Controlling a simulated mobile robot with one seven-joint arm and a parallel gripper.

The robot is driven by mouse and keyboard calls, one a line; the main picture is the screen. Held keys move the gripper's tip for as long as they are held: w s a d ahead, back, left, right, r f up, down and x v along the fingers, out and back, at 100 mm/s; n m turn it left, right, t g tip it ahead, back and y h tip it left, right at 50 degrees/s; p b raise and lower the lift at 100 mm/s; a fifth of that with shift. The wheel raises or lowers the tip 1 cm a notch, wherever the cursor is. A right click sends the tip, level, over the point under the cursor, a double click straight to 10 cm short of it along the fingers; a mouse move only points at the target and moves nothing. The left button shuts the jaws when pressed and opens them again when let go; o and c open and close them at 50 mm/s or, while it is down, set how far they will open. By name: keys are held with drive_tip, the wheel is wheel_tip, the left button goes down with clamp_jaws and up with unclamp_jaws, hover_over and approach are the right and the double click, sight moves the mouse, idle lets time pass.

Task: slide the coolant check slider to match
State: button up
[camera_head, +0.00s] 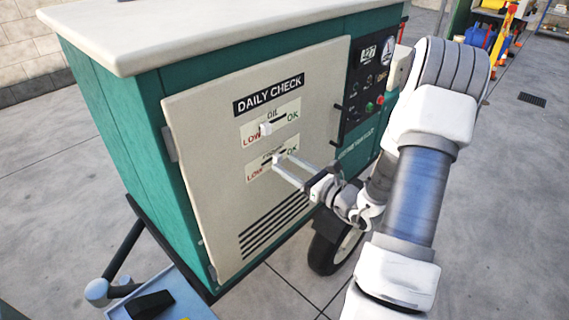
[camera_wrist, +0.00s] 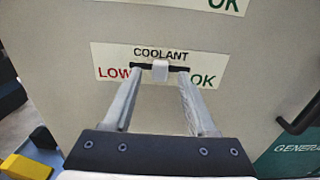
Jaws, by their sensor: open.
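The coolant check slider is a white knob (camera_wrist: 160,70) on a short black slot under the word COOLANT. In the wrist view the knob is near the middle of the slot, between red LOW and green OK. The coolant label (camera_head: 258,172) is the lower one on the cabinet door. My gripper (camera_wrist: 160,84) is open, with one finger on each side of the knob. I cannot tell if either finger touches it. In the head view the fingertips (camera_head: 279,160) are at the coolant label and hide most of its slot.
The oil slider (camera_head: 266,128), above, has its white knob towards LOW. The pale door (camera_head: 210,150) is shut on the green cabinet. A black handle (camera_wrist: 300,113) is right of the fingers. A gauge panel (camera_head: 368,85) is further right. A blue tray (camera_head: 190,300) is at lower left.

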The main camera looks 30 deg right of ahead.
drive_tip(key=shift+x, duration=0.95)
clamp_jaws()
drive_tip(key=shift+d, duration=0.1)
idle(0.7)
